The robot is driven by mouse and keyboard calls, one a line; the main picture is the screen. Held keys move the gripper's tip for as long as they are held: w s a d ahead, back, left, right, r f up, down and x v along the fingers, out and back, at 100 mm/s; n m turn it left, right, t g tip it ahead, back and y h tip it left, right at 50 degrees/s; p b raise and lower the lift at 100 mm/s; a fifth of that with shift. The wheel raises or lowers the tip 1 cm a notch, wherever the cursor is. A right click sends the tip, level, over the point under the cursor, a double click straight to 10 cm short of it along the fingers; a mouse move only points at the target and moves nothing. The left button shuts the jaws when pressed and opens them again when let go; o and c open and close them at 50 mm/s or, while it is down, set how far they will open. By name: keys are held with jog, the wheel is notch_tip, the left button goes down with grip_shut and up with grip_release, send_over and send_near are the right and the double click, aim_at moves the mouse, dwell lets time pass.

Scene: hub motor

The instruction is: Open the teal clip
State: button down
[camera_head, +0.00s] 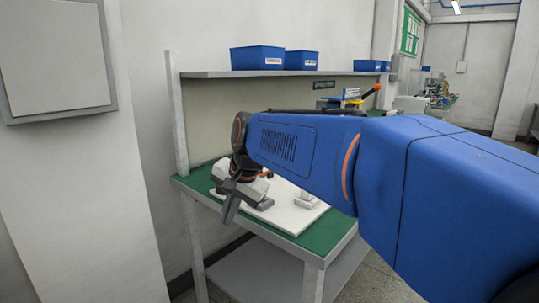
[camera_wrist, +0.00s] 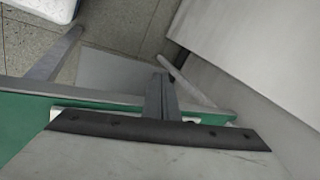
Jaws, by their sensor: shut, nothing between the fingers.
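My gripper (camera_head: 229,212) is above the left part of the green-topped workbench (camera_head: 288,236), pointing down with its fingers together and nothing between them. In the wrist view the closed fingers (camera_wrist: 160,85) stick out past the dark edge of the gripper body, over the bench edge. A white plate (camera_head: 296,219) lies on the bench, partly hidden behind my arm, with a small light-coloured part on it. I cannot make out a teal clip in either view; my arm covers much of the bench.
A shelf (camera_head: 222,74) above the bench carries blue bins (camera_head: 257,57). A white wall with a grey-framed panel (camera_head: 55,55) stands at the left. The bench's legs and lower shelf (camera_wrist: 110,70) show in the wrist view. Bare floor lies in front of the bench.

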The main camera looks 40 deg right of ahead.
jog(key=w+d+r+m+t, duration=0.1)
jog(key=w+d+r+m, duration=0.25)
jog(key=d+m, duration=0.55)
jog(key=w+d+r+m+t, duration=0.15)
jog(key=d+r+m, duration=0.3)
jog(key=d, duration=0.85)
jog(key=w+d+r+m, duration=0.3)
jog(key=d+m, duration=0.5)
jog(key=d, duration=0.3)
jog(key=x, duration=1)
jog(key=shift+d, duration=0.15)
jog(key=w, duration=0.1)
jog(key=w+r, duration=0.1)
jog(key=w, duration=0.1)
jog(key=shift+r, duration=0.25)
jog(key=shift+w+r, duration=0.15)
jog(key=shift+w, duration=0.15)
jog(key=shift+w, duration=0.1)
